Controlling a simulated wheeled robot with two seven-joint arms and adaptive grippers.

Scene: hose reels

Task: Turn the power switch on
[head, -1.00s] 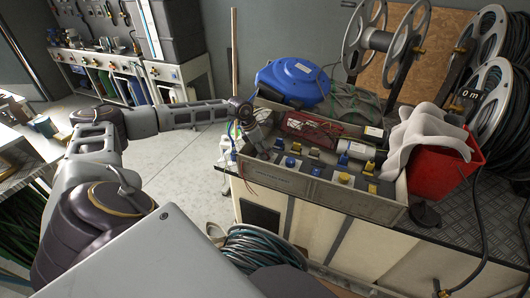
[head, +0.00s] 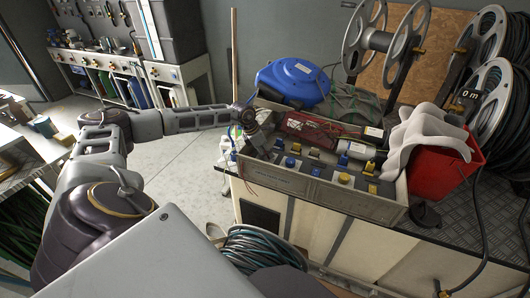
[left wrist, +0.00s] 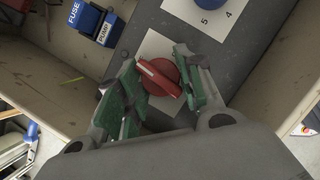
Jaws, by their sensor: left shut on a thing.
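The power switch appears as a red rotary knob (left wrist: 160,77) with a white line, on a white plate on the dark panel in the left wrist view. My left gripper (left wrist: 157,66) has its green-padded fingers on both sides of the knob and is shut on it. In the head view my left gripper (head: 260,146) reaches down into the left end of the grey control box (head: 318,199), and the knob is hidden there. My right gripper is not in view.
In the wrist view, blue blocks marked FUSE (left wrist: 74,14) and PUMP (left wrist: 105,30) sit near the knob. Blue and yellow knobs line the box. A blue hose reel (head: 292,80) stands behind it, and a red bin (head: 445,170) with white cloth stands to the right.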

